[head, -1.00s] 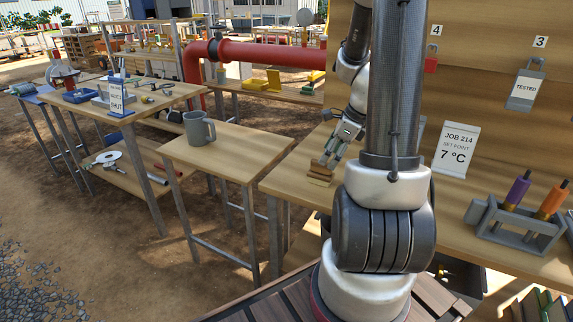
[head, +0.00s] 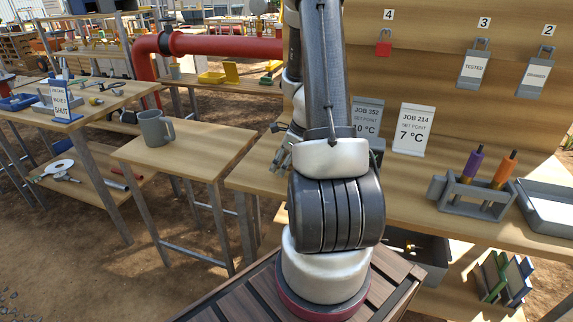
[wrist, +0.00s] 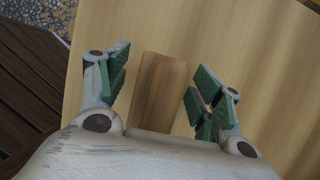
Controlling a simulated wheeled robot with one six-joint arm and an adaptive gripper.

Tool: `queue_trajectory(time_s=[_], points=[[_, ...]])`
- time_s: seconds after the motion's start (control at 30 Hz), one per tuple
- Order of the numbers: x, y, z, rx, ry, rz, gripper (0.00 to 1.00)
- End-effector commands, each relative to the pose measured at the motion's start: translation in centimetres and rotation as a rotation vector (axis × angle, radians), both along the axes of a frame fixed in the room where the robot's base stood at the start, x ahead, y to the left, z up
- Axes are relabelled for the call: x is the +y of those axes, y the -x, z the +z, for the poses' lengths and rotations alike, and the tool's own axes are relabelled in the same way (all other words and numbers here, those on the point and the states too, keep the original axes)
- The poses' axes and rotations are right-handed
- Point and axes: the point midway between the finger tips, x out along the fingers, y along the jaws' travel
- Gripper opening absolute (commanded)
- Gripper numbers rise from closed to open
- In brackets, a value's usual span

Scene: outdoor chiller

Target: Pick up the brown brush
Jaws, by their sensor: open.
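The brown brush, seen as a plain wooden block (wrist: 158,92), lies on the light wooden bench top in the wrist view. My gripper (wrist: 160,84) is open, with one green-padded finger on each side of the block and a gap to both. The near end of the block is hidden by the gripper body. I cannot tell how high the fingers are above the bench. In the head view my gripper (head: 282,152) shows only in part behind my arm, and the brush is hidden there.
The bench (head: 257,180) carries a JOB 214 sign (head: 411,130), a JOB 352 sign (head: 367,117), and a grey rack (head: 480,195) with purple and orange tools. A grey mug (head: 155,128) stands on the small table to the left. Padlocks hang on the back board.

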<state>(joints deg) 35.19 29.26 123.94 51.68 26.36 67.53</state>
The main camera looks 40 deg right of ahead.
Motion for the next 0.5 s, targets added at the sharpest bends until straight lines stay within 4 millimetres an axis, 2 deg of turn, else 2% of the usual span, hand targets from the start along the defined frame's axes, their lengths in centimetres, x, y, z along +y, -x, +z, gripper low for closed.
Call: queue_trajectory(time_s=[0.07, 0.33, 0.5], points=[[0.01, 0.01, 0.01, 0.0, 0.0, 0.0, 0.62], [0.0, 0.02, 0.02, 0.0, 0.0, 0.0, 0.13], [-0.01, 0.01, 0.04, 0.0, 0.0, 0.0, 0.13]])
